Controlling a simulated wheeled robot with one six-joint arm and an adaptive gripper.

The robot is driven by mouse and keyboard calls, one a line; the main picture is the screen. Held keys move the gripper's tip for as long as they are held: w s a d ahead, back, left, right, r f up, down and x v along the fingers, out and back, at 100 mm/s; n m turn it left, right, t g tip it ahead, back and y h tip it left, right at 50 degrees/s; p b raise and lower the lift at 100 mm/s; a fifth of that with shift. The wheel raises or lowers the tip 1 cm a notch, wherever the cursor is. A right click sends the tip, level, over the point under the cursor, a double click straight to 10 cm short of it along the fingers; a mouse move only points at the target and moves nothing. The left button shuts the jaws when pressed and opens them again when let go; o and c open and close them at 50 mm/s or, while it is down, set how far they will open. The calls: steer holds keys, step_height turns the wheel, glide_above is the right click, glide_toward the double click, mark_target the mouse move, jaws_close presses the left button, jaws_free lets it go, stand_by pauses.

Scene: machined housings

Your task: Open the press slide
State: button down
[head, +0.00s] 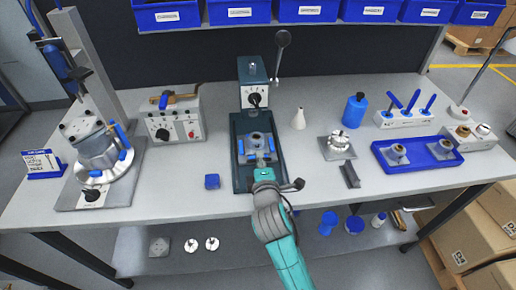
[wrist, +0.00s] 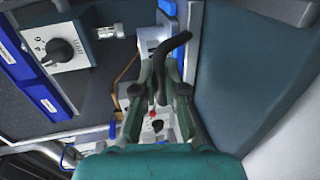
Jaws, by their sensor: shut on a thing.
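The dark green press (head: 238,180) stands in the middle of the bench, with a column at its back and a long base. A grey housing with blue parts (head: 256,145) sits on the base. My gripper (head: 267,182) is at the front end of the base. A dark handle (head: 297,185) sticks out to its right. In the wrist view, a bent dark handle (wrist: 180,42) shows between the fingers of my gripper (wrist: 160,85), which is shut on it. My gripper hides the base's front edge. I cannot tell how far the slide is drawn out.
The press lever (head: 282,40) stands upright at the back. Bare bench lies front left.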

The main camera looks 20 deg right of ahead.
steer(key=v, duration=0.3)
steer(key=f+v, duration=0.1)
steer(key=v, duration=0.2)
steer(key=shift+s+a+f, duration=0.1)
steer(key=shift+s+f, duration=0.05)
steer(key=shift+s, duration=0.15)
steer(key=c, duration=1.2)
jaws_free()
steer(key=shift+s, duration=0.1)
steer(key=v, duration=1.2)
